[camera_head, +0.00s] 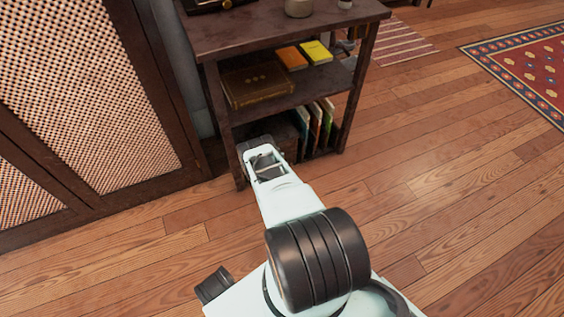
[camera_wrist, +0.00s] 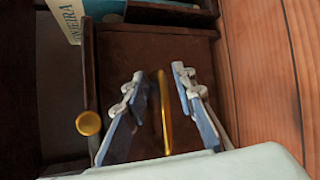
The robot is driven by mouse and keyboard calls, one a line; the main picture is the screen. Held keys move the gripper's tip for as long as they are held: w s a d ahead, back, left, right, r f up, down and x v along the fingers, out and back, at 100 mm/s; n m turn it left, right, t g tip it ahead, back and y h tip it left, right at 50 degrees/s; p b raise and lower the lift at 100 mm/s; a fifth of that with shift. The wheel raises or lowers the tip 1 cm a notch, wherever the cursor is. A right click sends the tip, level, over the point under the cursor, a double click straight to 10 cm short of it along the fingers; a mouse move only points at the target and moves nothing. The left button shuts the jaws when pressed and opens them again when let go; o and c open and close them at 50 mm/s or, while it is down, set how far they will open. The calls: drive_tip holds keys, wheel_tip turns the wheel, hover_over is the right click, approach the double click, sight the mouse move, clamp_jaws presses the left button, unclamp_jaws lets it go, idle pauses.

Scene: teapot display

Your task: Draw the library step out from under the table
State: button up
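The wooden table (camera_head: 215,42) has shelves and stands by the lattice panel. A dark brown box-like piece, which looks like the library step (camera_head: 283,130), is low at its left, partly hidden by my gripper (camera_head: 266,166). In the wrist view, a dark brown panel (camera_wrist: 200,52) of it carries a long gold bar (camera_wrist: 166,112). My gripper (camera_wrist: 159,77) is open, with one finger on each side of the bar. A gap shows on both sides, wider on the left. Whether either finger touches the bar lower down is unclear.
Upright books (camera_head: 315,127) stand right of the step; one blue-and-cream book (camera_wrist: 70,18) shows in the wrist view. A gold knob (camera_wrist: 89,123) lies left of the bar. The lattice panel (camera_head: 90,90) is close at left. Wooden floor (camera_head: 430,190) is clear at right.

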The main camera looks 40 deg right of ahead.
clamp_jaws()
idle(0.4)
